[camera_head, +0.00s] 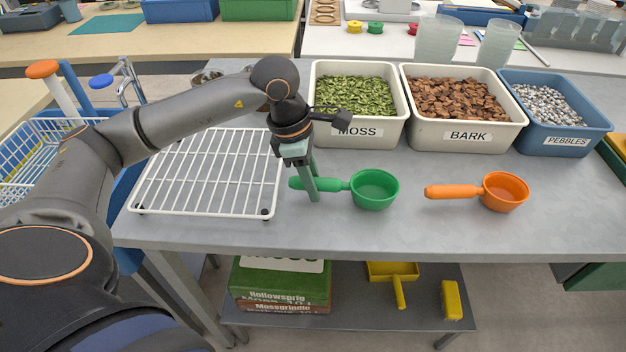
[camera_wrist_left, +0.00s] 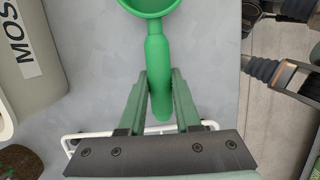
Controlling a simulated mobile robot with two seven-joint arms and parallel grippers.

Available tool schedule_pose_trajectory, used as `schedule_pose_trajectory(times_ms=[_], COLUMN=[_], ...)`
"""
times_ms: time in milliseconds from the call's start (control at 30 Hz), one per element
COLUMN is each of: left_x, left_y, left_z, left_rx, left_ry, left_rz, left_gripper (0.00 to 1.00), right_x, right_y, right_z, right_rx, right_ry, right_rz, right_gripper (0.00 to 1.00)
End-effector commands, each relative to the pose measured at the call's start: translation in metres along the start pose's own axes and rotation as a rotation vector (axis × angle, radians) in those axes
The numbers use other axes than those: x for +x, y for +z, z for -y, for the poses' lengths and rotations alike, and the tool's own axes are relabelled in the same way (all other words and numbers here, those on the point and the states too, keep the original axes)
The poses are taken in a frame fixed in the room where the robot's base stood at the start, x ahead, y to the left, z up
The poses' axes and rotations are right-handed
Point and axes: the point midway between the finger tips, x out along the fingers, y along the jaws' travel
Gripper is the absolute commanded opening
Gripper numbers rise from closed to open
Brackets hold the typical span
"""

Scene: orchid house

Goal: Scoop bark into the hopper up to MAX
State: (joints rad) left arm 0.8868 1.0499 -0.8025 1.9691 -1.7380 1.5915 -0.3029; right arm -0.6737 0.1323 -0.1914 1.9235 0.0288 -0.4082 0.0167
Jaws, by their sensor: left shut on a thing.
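My left gripper (camera_head: 312,192) is shut on the handle of the green scoop (camera_head: 375,189). In the left wrist view its fingers (camera_wrist_left: 160,95) lie on both sides of the green handle (camera_wrist_left: 157,65). The scoop's cup faces up, is empty, and is at the worktop, touching or just above it; I cannot tell which. Bark (camera_head: 455,98) fills the cream bin labelled BARK (camera_head: 468,134), behind and right of the scoop. I cannot make out a hopper or a MAX mark for certain. My right gripper does not show.
An orange scoop (camera_head: 505,192) lies to the right. The MOSS bin (camera_head: 358,131) and the blue PEBBLES bin (camera_head: 566,141) flank the bark. A white wire rack (camera_head: 210,170) stands left. Clear tumblers (camera_head: 438,42) stand behind. The worktop's front strip (camera_head: 400,232) is free.

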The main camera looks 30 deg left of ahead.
Motion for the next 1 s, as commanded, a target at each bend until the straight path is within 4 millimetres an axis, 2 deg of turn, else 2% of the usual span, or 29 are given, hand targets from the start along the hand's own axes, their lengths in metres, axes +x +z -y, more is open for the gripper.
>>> schedule_pose_trajectory(times_ms=[733,1000], left_x=[-0.045,-0.048], left_y=[0.012,0.013], left_z=[0.0,0.0], left_rx=[0.001,0.001], left_ry=[0.002,0.001], left_rz=[0.003,0.003], left_gripper=[0.0,0.0], right_x=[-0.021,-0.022], right_y=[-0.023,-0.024], right_z=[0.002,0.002], right_rx=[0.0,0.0], right_ry=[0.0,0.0], right_rz=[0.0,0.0], right_gripper=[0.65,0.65])
